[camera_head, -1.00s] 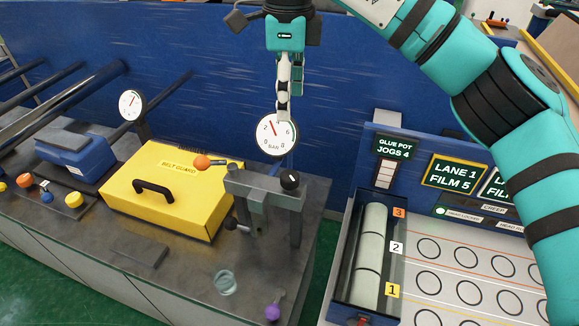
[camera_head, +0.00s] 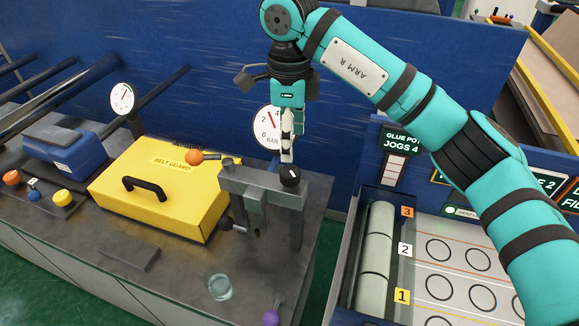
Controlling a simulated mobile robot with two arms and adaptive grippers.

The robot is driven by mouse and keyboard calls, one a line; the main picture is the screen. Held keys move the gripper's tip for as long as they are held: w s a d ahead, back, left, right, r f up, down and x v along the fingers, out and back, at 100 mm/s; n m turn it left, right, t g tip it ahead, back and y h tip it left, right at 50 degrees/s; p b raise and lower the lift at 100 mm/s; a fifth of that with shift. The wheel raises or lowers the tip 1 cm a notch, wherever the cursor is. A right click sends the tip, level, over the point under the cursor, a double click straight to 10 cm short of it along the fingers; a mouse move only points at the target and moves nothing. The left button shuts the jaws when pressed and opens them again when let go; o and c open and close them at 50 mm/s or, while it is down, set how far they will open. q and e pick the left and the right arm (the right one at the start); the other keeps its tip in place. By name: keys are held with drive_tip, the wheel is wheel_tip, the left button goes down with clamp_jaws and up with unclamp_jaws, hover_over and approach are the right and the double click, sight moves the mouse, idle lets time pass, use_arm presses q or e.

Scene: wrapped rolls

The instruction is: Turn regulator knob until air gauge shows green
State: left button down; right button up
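A black knob (camera_head: 290,177) with a white mark sits on top of the grey metal bracket (camera_head: 262,190) at the bench's right end. Behind it is a white round gauge (camera_head: 267,126) marked BAR, with a red needle pointing up and left, between 2 and 4. I see no green on its visible face; its right side is hidden by my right gripper. My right gripper (camera_head: 288,158) points down just above the knob, with a small gap seeming to remain. Its fingers look close together, seen edge-on, so their opening is unclear. My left gripper is not in view.
A lever with an orange ball (camera_head: 194,157) sticks out left of the bracket, over the yellow belt guard box (camera_head: 165,185). A second gauge (camera_head: 122,98) stands farther left. A glass (camera_head: 220,287) and a purple knob (camera_head: 271,317) are in front. White rolls (camera_head: 376,255) lie right.

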sight(290, 170)
wheel_tip(290, 170, down, 8)
drive_tip(key=p, duration=0.2)
drive_tip(key=shift+r+p, duration=0.15)
drive_tip(key=shift+p, duration=0.2)
drive_tip(key=shift+w+f, duration=0.1)
drive_tip(key=shift+f, duration=0.6)
drive_tip(key=c, duration=1.2)
